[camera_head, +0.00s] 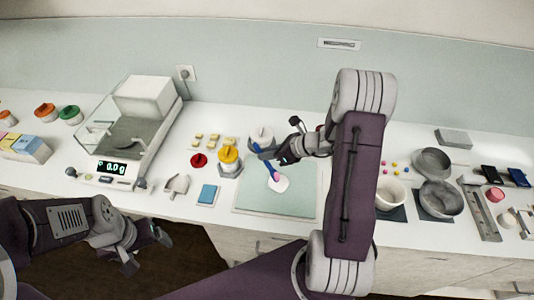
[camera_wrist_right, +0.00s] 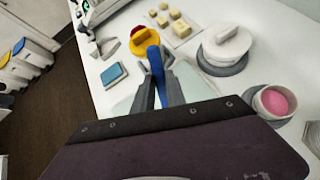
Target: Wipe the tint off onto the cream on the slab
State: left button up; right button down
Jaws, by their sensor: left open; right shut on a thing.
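The pale green slab (camera_head: 250,197) lies on the counter, with a white patch of cream (camera_head: 279,185) near its upper middle. My right gripper (camera_head: 277,154) is shut on a blue-handled tool (camera_head: 267,162), which also shows between the fingers in the right wrist view (camera_wrist_right: 155,62). The tool slants down toward the cream, and pink tint (camera_head: 276,176) shows at its lower end, over the cream's upper edge. I cannot tell whether it touches. In the right wrist view the tool's tip and the cream are hidden. My left gripper (camera_head: 147,250) is open and empty, in front of the counter.
A yellow-lidded jar (camera_head: 229,157), a blue pad (camera_head: 208,194) and a white scoop (camera_head: 177,184) stand left of the slab. A scale (camera_head: 128,150) stands further left. A white-lidded jar (camera_head: 260,139) is behind the slab. Bowls (camera_head: 438,199) stand to the right.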

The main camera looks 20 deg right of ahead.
aim_at(255, 143)
jog(key=shift+f+b, duration=0.75)
jog(key=shift+b, duration=0.05)
dwell(1.4)
jog(key=shift+w+a, duration=0.1)
jog(key=shift+w+a, duration=0.45)
jog(key=shift+w, duration=0.4)
notch_tip(255, 143, up, 6)
jog(key=p, duration=0.5)
jog(key=shift+r, duration=0.15)
dwell(0.3)
